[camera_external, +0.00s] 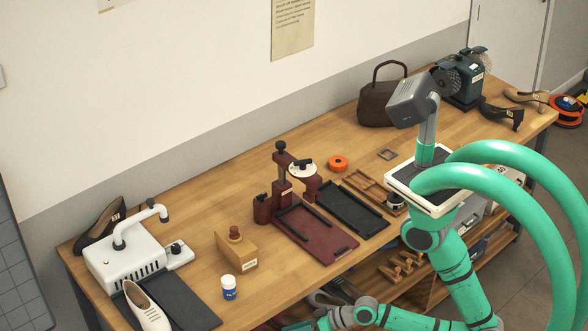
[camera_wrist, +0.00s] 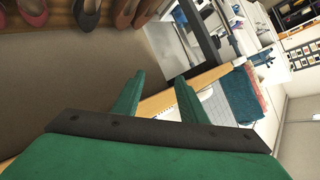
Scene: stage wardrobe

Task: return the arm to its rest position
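My gripper (camera_wrist: 158,95) shows in the wrist view with two green fingers apart and nothing held between them. The wrist picture is tilted. In the external view my green arm bends down at the lower right, in front of the workbench (camera_external: 205,265). Its forearm runs left along the bottom edge of the picture. I cannot make out the fingers there. In the wrist view, dark floor (camera_wrist: 95,75) lies past the left finger and a wooden edge (camera_wrist: 208,76) past the right one.
The workbench carries a white machine (camera_external: 125,262), a maroon press (camera_external: 282,185), a wooden block (camera_external: 236,250), a white bottle (camera_external: 229,288), a dark handbag (camera_external: 385,97) and a grinder (camera_external: 462,78). Shoes (camera_wrist: 88,14) stand on a shelf at the wrist view's top left.

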